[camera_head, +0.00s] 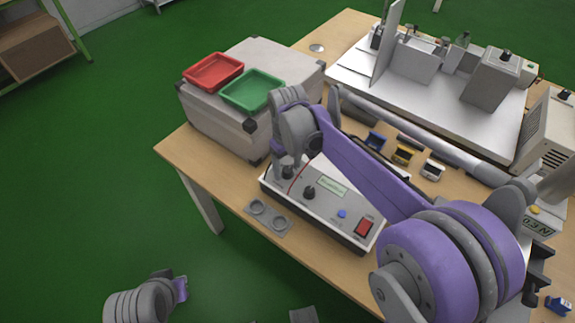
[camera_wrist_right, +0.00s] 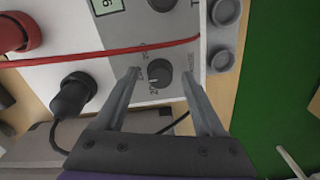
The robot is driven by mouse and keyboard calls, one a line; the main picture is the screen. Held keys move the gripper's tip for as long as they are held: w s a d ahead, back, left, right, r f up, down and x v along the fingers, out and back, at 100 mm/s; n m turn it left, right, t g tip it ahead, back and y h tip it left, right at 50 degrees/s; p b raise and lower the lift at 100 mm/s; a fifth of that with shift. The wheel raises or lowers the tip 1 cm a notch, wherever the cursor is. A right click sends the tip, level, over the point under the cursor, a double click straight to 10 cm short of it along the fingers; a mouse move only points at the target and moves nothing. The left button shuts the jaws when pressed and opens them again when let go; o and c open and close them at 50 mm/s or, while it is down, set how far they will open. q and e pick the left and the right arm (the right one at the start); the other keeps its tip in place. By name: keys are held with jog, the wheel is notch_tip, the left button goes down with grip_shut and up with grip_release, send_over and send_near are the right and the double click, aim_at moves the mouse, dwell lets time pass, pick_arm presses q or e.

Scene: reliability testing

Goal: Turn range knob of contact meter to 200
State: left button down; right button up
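The contact meter (camera_head: 339,186) is a grey-white box with a display, knobs, a blue button and a red switch, near the table's front edge. In the right wrist view, its black knob with number marks (camera_wrist_right: 161,78) has a white pointer line toward the lower left, near a partly readable mark. My right gripper (camera_wrist_right: 160,72) is open, with one finger on each side of this knob; I cannot tell whether they touch it. In the head view my right wrist hides part of the meter's left end. Only part of my left arm shows at the lower left; its gripper is out of view.
A red cable (camera_wrist_right: 100,55) crosses the panel beside the knob. A black plug (camera_wrist_right: 74,95) stands close by. A grey case (camera_head: 216,122) with red (camera_head: 213,70) and green (camera_head: 252,89) trays is behind. A two-ring grey piece (camera_head: 268,217) lies at the front edge.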

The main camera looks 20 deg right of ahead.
aim_at(288, 170)
notch_tip(288, 170, up, 11)
jog(key=p, duration=0.1)
dwell(0.6)
dwell(0.3)
